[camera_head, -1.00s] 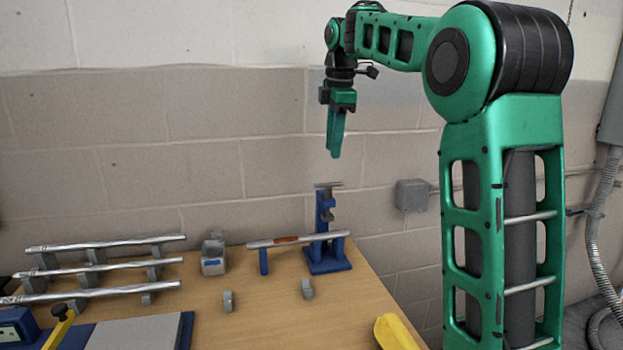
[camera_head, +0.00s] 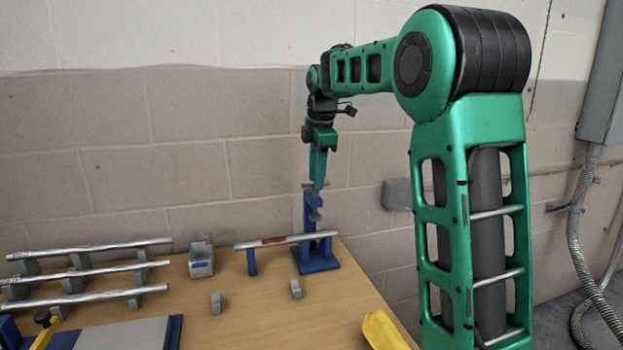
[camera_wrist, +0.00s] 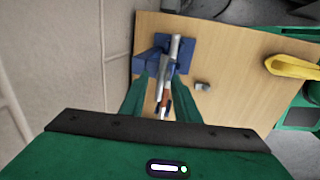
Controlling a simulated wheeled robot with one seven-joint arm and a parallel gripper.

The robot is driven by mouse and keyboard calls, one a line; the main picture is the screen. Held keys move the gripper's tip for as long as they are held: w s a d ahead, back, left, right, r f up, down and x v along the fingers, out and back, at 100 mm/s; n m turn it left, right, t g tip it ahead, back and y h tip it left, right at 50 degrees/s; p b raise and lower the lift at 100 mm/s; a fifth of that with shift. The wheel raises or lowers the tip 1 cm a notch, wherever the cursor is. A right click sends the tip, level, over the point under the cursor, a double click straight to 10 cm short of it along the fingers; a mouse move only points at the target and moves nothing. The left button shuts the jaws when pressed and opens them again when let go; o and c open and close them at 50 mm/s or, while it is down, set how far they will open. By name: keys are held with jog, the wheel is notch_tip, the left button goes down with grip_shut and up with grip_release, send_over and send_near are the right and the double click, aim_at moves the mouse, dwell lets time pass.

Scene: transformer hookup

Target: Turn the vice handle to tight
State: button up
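The blue vice (camera_head: 316,245) stands at the table's far right corner, with a thin grey handle bar (camera_head: 307,185) across its top. A grey metal pipe (camera_head: 285,240) with a reddish band runs through the vice, its left part on a small blue support (camera_head: 252,262). My gripper (camera_head: 317,188) points down, its tips right at the handle's height. In the wrist view, my green fingers (camera_wrist: 163,78) are spread apart, with the vice, the grey handle (camera_wrist: 174,48) and the banded pipe (camera_wrist: 165,95) seen between and beyond them. Whether they touch the handle is unclear.
Several metal pipes (camera_head: 85,272) lie on grey supports at the left. A small grey box (camera_head: 201,262) stands left of the vice. Two small grey blocks (camera_head: 216,303) and a yellow object (camera_head: 384,331) are nearer. The block wall (camera_head: 180,130) rises close behind.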

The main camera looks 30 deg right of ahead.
grip_shut()
jog(key=shift+a, duration=0.25)
jog(key=shift+d, duration=0.15)
